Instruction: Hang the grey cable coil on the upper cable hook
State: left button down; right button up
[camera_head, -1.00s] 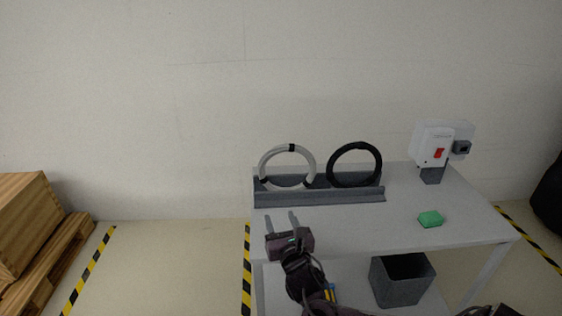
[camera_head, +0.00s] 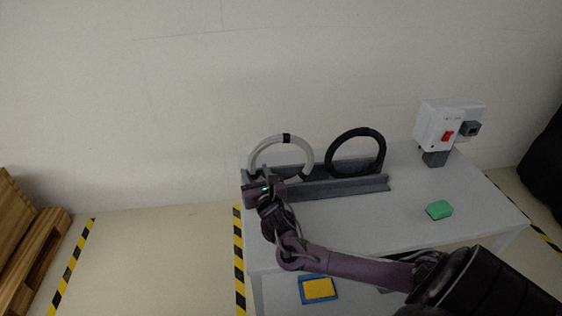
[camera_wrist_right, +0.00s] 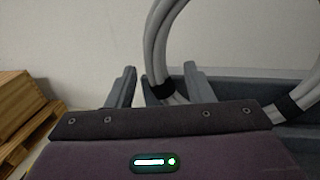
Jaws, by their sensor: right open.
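The grey cable coil (camera_head: 308,152) stands upright in the left part of a dark grey rack (camera_head: 350,190) on the cart, with a black band at its top. My right gripper (camera_head: 262,177) is at the coil's lower left side and hides part of it. In the right wrist view, the gripper (camera_wrist_right: 158,85) is open. The left strand of the coil (camera_wrist_right: 158,45), with a black band, shows between its fingers; whether it is fully inside the jaws I cannot tell. No cable hook is visible. My left gripper is out of view.
A black coil (camera_head: 380,150) stands to the right in the same rack. A green block (camera_head: 439,209) and a white box with a red switch (camera_head: 436,125) are on the cart top (camera_head: 400,215). A blue and yellow item (camera_head: 318,289) lies below. Wooden pallets (camera_head: 25,250) stand left.

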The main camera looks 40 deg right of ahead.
jog(key=shift+w+d, duration=0.25)
jog(key=shift+w, duration=0.45)
jog(key=shift+w+d, duration=0.1)
jog(key=shift+w, duration=0.2)
grip_shut()
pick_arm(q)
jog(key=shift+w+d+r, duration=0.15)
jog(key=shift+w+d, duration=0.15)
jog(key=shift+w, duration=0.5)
pick_arm(e)
jog(key=shift+r, duration=0.2)
